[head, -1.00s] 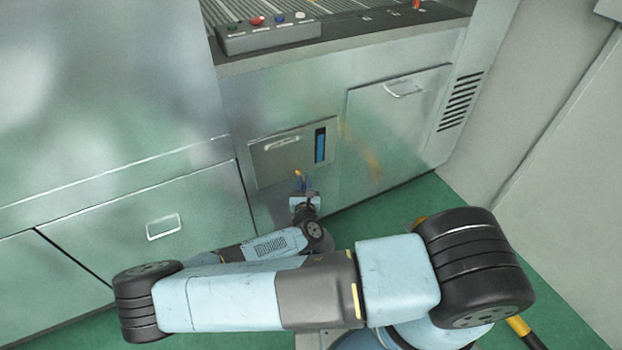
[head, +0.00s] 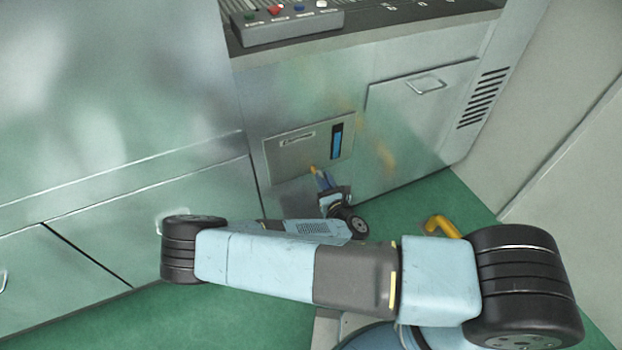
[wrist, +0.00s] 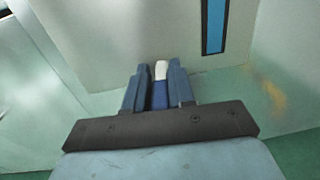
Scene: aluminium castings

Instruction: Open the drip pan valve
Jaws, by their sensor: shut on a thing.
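The drip pan valve is small and low on the machine front, below the panel with the blue sight strip. In the head view its yellow-orange end (head: 314,170) shows just beyond my fingertips. In the wrist view a slim blue piece with a pale end (wrist: 161,70), seemingly the valve lever, stands between my two blue fingers. My gripper (head: 322,179) is shut on this piece and also shows in the wrist view (wrist: 159,85). In the head view the fingers lean up and left toward the panel. The fingers hide much of the valve.
The small panel (head: 290,152) with a handle and blue strip (head: 337,141) is just above the gripper. A larger door (head: 420,105) is to the right. A yellow bent bar (head: 441,226) stands by the green floor (head: 462,202). A button box (head: 285,22) sits above.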

